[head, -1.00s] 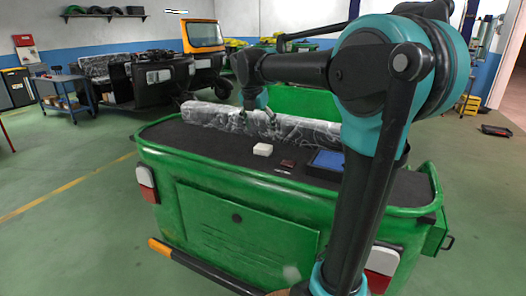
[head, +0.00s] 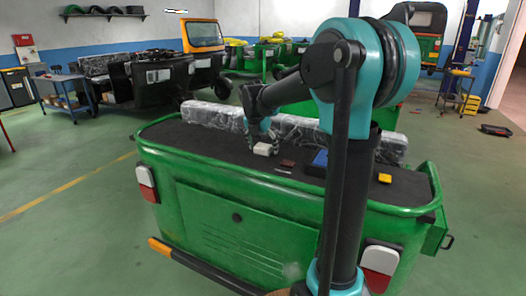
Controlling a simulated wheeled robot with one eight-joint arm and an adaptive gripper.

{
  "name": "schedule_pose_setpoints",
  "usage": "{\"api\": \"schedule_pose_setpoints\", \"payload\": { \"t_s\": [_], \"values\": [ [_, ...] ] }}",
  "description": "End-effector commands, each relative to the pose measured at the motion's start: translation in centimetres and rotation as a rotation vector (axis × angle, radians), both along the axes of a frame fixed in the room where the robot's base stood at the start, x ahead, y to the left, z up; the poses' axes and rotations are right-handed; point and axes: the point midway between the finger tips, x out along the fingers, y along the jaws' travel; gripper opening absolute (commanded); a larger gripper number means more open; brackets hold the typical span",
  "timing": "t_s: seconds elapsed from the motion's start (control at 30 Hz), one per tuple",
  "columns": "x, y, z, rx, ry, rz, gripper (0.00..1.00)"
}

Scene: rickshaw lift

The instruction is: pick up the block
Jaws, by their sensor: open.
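A small white block (head: 264,149) lies on the dark top of the green rickshaw body (head: 232,216). My gripper (head: 263,143) points down right at the block, its fingers open. One finger shows on each side of the block's upper part. Whether the fingers touch it is too small to tell.
A dark red-brown flat piece (head: 287,163), a blue tray (head: 320,159) and a yellow item (head: 385,178) lie to the right on the same top. A plastic-wrapped long roll (head: 300,130) runs along the back. The left part of the top is clear.

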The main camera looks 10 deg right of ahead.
Motion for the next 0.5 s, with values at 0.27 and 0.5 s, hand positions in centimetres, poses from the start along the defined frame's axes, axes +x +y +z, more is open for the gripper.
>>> {"api": "schedule_pose_setpoints", "payload": {
  "t_s": [0.27, 0.5],
  "values": [
    [-0.01, 0.01, 0.04, 0.0, 0.0, 0.0, 0.59],
    [-0.01, 0.01, 0.05, 0.0, 0.0, 0.0, 0.29]
  ]
}}
